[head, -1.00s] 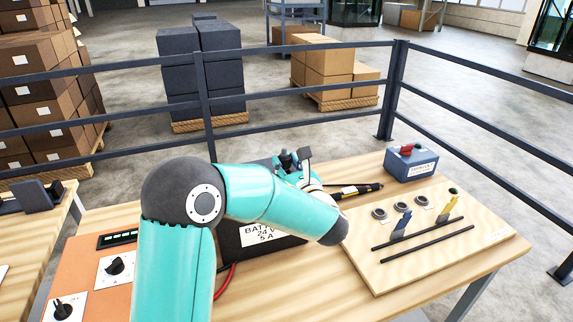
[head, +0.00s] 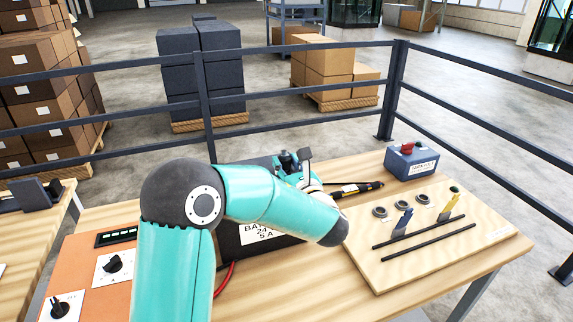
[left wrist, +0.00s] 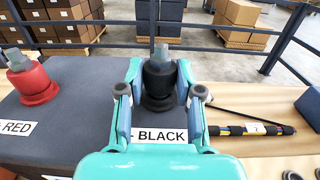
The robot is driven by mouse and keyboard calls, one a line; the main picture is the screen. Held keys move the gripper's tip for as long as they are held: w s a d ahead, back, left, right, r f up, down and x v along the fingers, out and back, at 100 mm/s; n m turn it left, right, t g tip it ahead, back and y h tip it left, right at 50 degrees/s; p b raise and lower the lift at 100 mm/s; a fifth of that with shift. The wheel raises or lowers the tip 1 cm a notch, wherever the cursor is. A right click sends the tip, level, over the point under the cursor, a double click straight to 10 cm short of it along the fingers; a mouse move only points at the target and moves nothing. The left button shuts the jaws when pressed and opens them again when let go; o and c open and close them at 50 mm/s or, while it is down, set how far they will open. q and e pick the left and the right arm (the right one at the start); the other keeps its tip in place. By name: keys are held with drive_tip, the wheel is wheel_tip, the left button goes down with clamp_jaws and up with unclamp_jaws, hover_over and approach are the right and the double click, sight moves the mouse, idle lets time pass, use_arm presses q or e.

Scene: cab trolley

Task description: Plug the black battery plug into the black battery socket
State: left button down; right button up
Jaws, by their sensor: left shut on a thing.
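The black battery plug (left wrist: 160,76), a black body with a grey top, stands upright between the fingers of my left gripper (left wrist: 160,85), which is shut on it. A wider black ring (left wrist: 157,104), which looks like the black battery socket, lies directly under the plug behind the BLACK label. I cannot tell whether the plug is fully seated in it. In the head view my left gripper (head: 291,168) is over the dark battery box (head: 232,246), partly hidden by my forearm. My right gripper is not in view.
A red plug (left wrist: 34,80) stands on the battery's left, by the RED label. A banded rod (head: 357,189) lies right of the battery. A wooden board (head: 440,270) with rings, rails and clips and a blue-grey box (head: 411,163) are further right. A railing runs behind the table.

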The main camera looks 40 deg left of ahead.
use_arm(q)
drive_tip(key=shift+f+b, duration=0.35)
drive_tip(key=c, duration=0.7)
unclamp_jaws()
